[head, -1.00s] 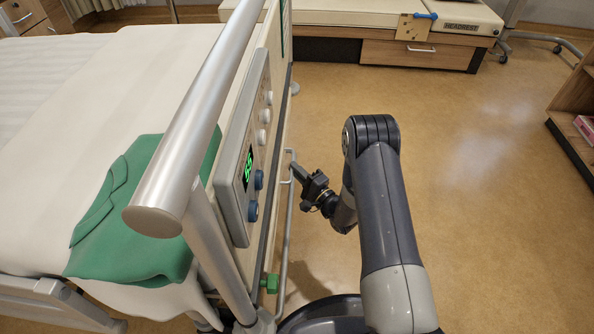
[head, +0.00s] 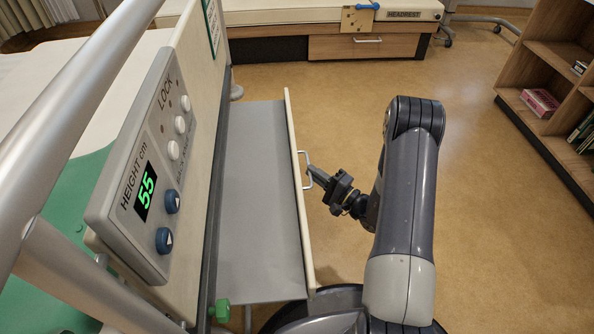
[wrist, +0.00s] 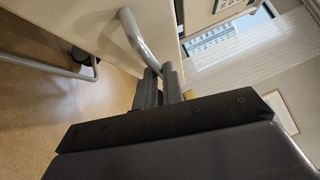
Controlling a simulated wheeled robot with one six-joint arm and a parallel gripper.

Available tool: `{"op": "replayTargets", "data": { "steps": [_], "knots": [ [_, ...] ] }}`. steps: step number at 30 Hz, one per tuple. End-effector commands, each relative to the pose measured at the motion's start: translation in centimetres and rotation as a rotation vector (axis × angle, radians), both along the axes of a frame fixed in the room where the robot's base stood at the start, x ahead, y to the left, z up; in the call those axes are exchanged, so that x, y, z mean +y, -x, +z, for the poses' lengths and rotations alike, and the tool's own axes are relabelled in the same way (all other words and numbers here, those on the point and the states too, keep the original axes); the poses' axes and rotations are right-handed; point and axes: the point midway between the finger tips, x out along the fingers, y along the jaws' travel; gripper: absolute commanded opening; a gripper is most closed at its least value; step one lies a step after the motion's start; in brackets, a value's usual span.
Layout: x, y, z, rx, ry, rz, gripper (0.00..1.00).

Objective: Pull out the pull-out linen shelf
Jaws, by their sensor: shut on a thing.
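The pull-out linen shelf (head: 258,190) extends from the end of the bed in the head view. Its grey surface is bare, and its pale front panel (head: 299,205) faces right. A metal bar handle (head: 306,168) is fixed to that panel. My gripper (head: 312,174) is at the handle from the right side. In the wrist view my gripper's fingers (wrist: 159,82) are closed around the lower end of the handle (wrist: 136,38). The fingers hide the part of the handle they hold.
The bed's control panel (head: 145,175) reads 55 and stands left of the shelf. A green knob (head: 220,311) is near the shelf's near end. A bench with a drawer (head: 365,47) stands at the back. A bookshelf (head: 548,100) stands at right. Floor between is clear.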

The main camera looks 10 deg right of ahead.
Motion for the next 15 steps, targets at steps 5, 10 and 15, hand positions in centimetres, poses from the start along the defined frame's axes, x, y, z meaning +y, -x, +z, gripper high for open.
{"op": "replayTargets", "data": {
  "steps": [5, 10, 15],
  "knots": [
    [-2.1, 0.5, -0.2, 0.002, 0.001, -0.005, 0.0],
    [-2.7, 0.6, -0.1, 0.002, 0.001, -0.004, 0.0],
    [-2.8, 0.6, -0.1, 0.002, 0.001, -0.003, 0.0]
  ]
}}
